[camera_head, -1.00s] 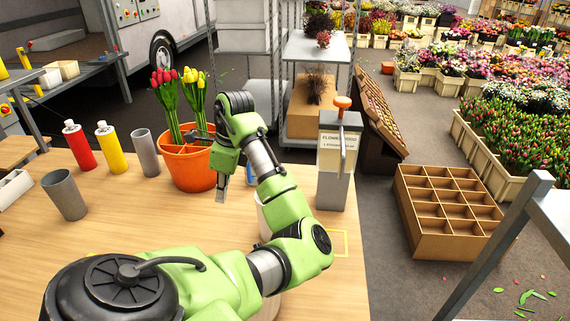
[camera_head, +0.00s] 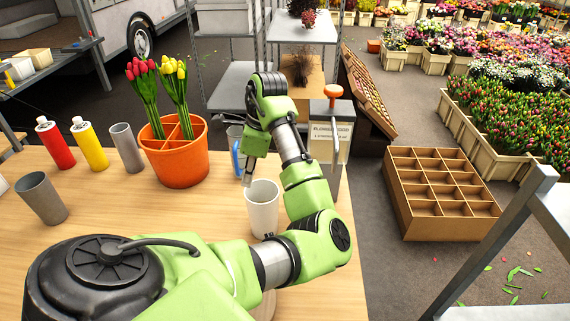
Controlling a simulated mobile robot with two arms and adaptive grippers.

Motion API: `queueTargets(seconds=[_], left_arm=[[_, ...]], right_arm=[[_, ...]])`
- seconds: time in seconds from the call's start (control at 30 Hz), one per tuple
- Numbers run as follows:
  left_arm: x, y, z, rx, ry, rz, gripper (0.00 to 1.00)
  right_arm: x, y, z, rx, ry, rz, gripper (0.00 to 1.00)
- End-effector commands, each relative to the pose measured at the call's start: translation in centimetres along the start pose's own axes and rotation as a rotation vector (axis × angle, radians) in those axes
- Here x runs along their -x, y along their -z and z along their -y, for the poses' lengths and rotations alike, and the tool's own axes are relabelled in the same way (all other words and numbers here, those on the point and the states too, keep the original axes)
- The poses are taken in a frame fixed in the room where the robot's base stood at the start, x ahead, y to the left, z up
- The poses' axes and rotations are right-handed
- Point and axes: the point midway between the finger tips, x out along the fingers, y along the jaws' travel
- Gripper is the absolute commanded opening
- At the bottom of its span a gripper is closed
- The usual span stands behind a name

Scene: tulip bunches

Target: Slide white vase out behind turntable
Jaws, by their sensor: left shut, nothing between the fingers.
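The white vase (camera_head: 263,215) stands upright on the wooden table (camera_head: 120,230), right of centre, its open top showing. My arm passes close on its right and in front of it. My left gripper (camera_head: 248,180) points down at the vase's back left rim. It is shut and holds nothing; whether it touches the rim I cannot tell. A small edge of what looks like the turntable (camera_head: 266,308) shows below my forearm; the rest is hidden. My right gripper is out of view.
An orange pot (camera_head: 181,160) with tulips stands left of the vase, with a blue-handled item (camera_head: 237,155) between them. A dispenser (camera_head: 328,135) stands behind right. Red (camera_head: 55,143) and yellow (camera_head: 89,145) bottles and grey cups are left.

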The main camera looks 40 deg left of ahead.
Motion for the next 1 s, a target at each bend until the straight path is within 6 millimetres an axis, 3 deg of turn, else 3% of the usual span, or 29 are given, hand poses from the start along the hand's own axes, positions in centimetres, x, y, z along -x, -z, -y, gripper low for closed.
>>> queueTargets(seconds=[0.47, 0.6, 1.0], left_arm=[[2.6, 10.3, -0.1, -0.005, -0.001, 0.001, 0.0], [-0.8, 11.0, -0.1, 0.001, -0.004, 0.006, 0.0], [-8.8, 13.2, -0.2, -0.001, -0.005, 0.001, 0.0]], right_arm=[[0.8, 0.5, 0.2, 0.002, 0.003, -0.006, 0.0], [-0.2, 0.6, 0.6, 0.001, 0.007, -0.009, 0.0], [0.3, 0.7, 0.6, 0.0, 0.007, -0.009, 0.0]])
